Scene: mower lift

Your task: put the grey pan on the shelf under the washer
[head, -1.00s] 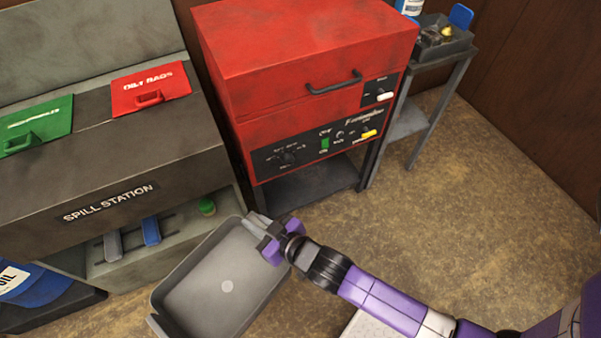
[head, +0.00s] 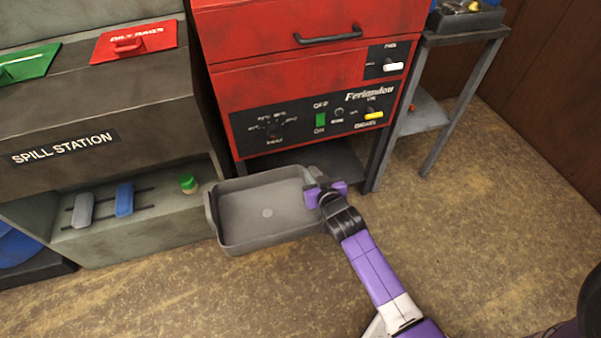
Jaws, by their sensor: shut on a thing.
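The grey pan (head: 262,222) is a shallow rectangular tray, held about level in front of the red washer (head: 318,85). My gripper (head: 318,187) is shut on the pan's right end. The washer stands on dark legs, with a dark shelf (head: 310,157) in the opening below its control panel. The pan's far edge overlaps the front of this opening in the view and hides part of the shelf. I cannot tell whether the pan touches the shelf. The shelf surface that shows looks empty.
The spill station (head: 100,150) stands left of the washer, its lower bay holding brushes and a green-capped item (head: 188,183) close to the pan's left end. A grey side stand (head: 425,110) is on the right. The floor (head: 200,290) in front is clear.

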